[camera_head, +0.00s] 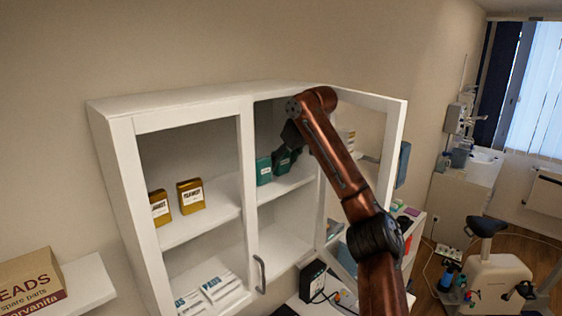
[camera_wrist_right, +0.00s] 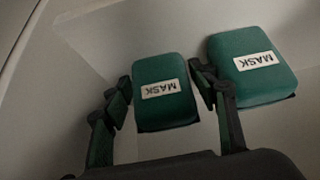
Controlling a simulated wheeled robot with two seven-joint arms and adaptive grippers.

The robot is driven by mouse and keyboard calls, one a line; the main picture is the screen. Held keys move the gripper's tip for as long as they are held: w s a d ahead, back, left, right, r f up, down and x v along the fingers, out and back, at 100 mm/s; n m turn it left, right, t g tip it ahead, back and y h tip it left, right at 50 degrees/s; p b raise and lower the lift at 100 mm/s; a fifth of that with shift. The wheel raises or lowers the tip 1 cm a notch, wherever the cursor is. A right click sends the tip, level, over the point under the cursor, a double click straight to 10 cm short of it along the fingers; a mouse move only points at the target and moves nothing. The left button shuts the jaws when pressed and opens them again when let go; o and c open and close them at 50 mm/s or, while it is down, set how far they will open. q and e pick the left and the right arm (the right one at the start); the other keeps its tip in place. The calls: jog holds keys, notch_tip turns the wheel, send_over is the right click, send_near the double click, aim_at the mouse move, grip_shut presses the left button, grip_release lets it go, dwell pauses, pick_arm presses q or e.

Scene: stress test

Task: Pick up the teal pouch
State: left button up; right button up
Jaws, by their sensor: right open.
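Two teal pouches with white MASK labels stand on the cabinet's upper shelf. One pouch (camera_head: 264,170) shows clearly in the head view. The other is largely hidden there by my right gripper (camera_head: 288,152). In the right wrist view, one pouch (camera_wrist_right: 165,105) lies between the open fingers of my right gripper (camera_wrist_right: 160,82), with a finger on each side. I cannot tell whether either finger touches it. The second pouch (camera_wrist_right: 250,80) is just to the right, outside the right finger. My left gripper is not in view.
The white wall cabinet (camera_head: 178,118) has its right glass door (camera_head: 393,150) swung open beside my right arm. Two yellow boxes (camera_head: 191,196) stand behind the left pane. A cardboard box (camera_head: 30,280) sits on a shelf at left. The shelf below the pouches looks clear.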

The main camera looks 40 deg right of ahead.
jog(key=shift+c, duration=0.7)
jog(key=c, duration=0.9)
jog(key=shift+o, duration=0.2)
jog(key=shift+r, duration=0.15)
